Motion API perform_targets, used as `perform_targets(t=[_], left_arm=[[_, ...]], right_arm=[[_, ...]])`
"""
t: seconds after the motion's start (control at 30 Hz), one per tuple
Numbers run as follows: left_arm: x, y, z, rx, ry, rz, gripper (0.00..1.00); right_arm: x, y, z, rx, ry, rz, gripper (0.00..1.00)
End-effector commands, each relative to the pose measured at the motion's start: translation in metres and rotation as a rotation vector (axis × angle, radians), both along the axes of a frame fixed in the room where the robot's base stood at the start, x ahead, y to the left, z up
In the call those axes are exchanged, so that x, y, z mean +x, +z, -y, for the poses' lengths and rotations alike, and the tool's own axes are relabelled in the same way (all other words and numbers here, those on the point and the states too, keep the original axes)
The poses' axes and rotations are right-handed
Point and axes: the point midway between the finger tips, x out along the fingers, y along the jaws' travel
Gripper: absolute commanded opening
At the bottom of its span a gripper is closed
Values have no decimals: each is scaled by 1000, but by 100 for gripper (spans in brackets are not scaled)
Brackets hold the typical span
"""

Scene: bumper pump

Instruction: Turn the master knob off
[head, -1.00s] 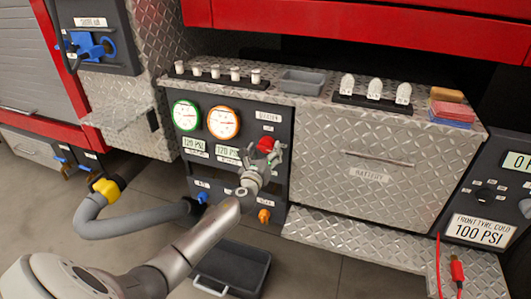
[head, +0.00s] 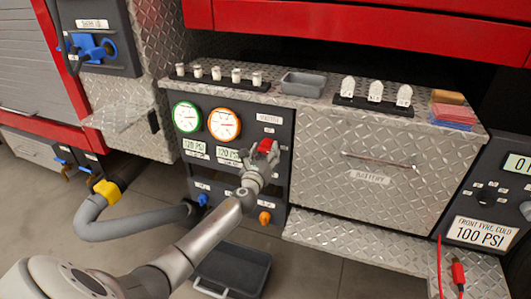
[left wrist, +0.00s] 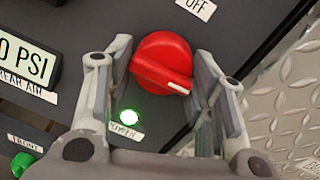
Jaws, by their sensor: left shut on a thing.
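The red master knob (head: 265,146) is on the dark pump panel, right of the two round gauges. In the left wrist view the red knob (left wrist: 162,62) sits between my two fingers, its white pointer line aimed to the lower right. My left gripper (head: 262,155) is shut on the knob, with a finger on either side; it also shows in the left wrist view (left wrist: 165,85). An OFF label (left wrist: 197,6) is above the knob there. A lit green lamp (left wrist: 129,117) is below it. My right gripper is not in view.
Green-ringed (head: 187,117) and orange-ringed (head: 224,123) gauges are left of the knob. An orange knob (head: 264,217) is low on the panel. A diamond-plate battery cabinet (head: 385,205) adjoins on the right. A grey bin (head: 232,268) stands on the floor below.

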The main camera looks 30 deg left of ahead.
Motion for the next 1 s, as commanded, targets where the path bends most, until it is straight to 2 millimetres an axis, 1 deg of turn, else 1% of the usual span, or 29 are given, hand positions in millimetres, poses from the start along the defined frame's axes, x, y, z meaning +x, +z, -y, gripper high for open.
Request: perform_targets(t=[0.17, 0.27, 0.4, 0.63, 0.73, 0.8, 1.0], left_arm=[[1, 2, 3, -77, -5, 20, 26], [1, 2, 3, -145, -6, 36, 26], [1, 3, 4, -262, -5, 65, 26], [1, 4, 5, -474, -7, 116, 26], [1, 5, 4, -567, -5, 139, 26], [1, 6, 5, -632, -7, 154, 26], [1, 7, 5, -818, -7, 199, 26]], right_arm=[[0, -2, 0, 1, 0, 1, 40], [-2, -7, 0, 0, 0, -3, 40], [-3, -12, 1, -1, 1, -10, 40], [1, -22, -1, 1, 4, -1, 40], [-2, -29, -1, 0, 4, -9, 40], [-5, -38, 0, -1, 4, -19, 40], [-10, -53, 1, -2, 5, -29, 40]])
